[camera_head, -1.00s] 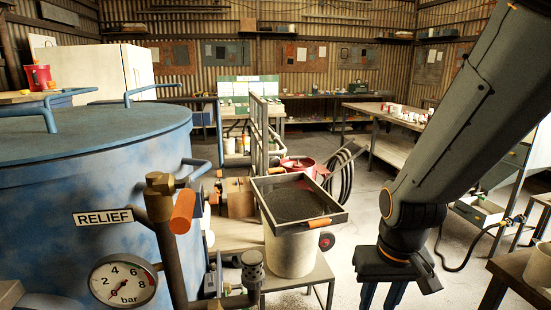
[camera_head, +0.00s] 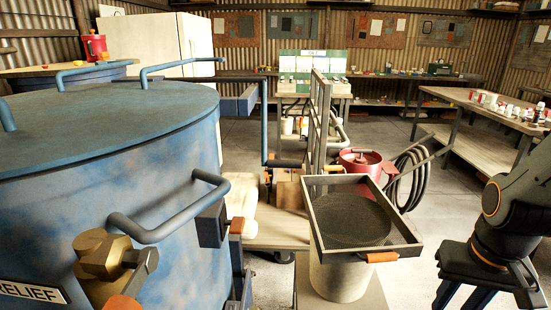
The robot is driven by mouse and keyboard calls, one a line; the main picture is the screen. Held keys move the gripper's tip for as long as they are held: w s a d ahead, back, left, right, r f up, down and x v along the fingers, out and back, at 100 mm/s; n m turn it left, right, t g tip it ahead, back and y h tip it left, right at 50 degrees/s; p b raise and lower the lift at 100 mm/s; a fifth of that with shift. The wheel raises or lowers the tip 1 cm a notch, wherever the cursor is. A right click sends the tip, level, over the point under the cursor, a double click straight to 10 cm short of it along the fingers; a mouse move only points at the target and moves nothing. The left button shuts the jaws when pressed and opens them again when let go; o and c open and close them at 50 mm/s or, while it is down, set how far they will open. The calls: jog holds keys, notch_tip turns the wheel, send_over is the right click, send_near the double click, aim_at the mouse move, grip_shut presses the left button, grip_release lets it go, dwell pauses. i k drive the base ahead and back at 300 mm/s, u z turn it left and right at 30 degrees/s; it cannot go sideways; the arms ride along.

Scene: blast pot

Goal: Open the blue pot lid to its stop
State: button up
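The blue pot (camera_head: 100,190) fills the left side, its front cut off by the frame edge. Its round blue-green lid (camera_head: 110,115) lies flat on top, shut, with bent bar handles (camera_head: 90,70) on it. A curved blue bar (camera_head: 165,220) stands out from the pot's side, beside a dark block (camera_head: 211,225) and an orange grip (camera_head: 237,225). My gripper (camera_head: 462,300) is at the lower right, far from the lid, with its fingers pointing down and apart. The fingertips are cut off by the lower edge.
A brass valve (camera_head: 105,255) and RELIEF label (camera_head: 30,291) are at the pot's front. A dark tray (camera_head: 350,218) sits on a pale bucket (camera_head: 340,275) between pot and gripper. A red pot (camera_head: 360,163) and hose (camera_head: 408,175) stand behind. Open floor lies beyond.

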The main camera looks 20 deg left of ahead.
aim_at(42, 130)
jog(key=u, duration=0.55)
jog(key=i, duration=0.9)
jog(key=u, duration=0.75)
